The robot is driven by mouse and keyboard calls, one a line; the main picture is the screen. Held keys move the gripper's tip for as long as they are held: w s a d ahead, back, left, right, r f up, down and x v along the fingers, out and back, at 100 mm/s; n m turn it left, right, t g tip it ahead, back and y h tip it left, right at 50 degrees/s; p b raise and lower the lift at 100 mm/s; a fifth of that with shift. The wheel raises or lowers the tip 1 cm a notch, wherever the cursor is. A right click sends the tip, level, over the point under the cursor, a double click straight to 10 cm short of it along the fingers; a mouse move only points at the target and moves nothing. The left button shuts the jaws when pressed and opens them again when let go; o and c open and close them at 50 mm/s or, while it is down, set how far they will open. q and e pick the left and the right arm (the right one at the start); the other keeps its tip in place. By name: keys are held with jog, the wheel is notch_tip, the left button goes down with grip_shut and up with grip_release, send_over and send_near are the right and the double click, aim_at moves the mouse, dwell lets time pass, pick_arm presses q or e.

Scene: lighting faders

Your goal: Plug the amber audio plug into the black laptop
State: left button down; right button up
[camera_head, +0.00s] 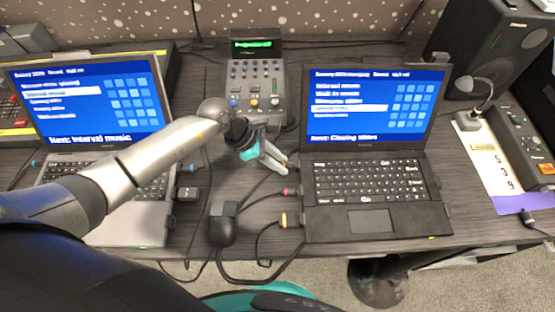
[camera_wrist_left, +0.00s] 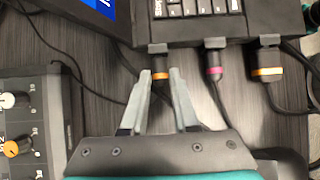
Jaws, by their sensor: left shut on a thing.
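The black laptop (camera_head: 366,225) stands open at the right of the desk; its left side edge shows in the left wrist view (camera_wrist_left: 200,28). My left gripper (camera_head: 283,166) is at that side, near the back port. In the left wrist view its fingers (camera_wrist_left: 160,74) are shut on the amber audio plug (camera_wrist_left: 159,66), a dark plug with an orange ring. The plug points at the laptop's side and looks lined up with a black port block (camera_wrist_left: 158,48). How deep it sits I cannot tell. In the head view the fingers hide most of the plug. My right gripper is out of view.
A magenta-ringed plug (camera_wrist_left: 214,68) and a thicker orange-ringed plug (camera_wrist_left: 267,70) sit at the same side, close beside the gripper. A fader console (camera_head: 257,85) stands behind. A grey laptop (camera_head: 110,225) is at left. Cables and a black adapter (camera_head: 223,225) lie between.

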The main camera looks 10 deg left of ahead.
pick_arm(q)
jog(key=shift+d, duration=0.35)
dwell(0.8)
jog(key=c, duration=0.8)
grip_release()
jog(key=shift+o, duration=1)
jog(key=shift+a+r, duration=0.1)
jog(key=shift+a, duration=0.05)
jog(key=p+v, duration=0.2)
jog(key=v, duration=1.3)
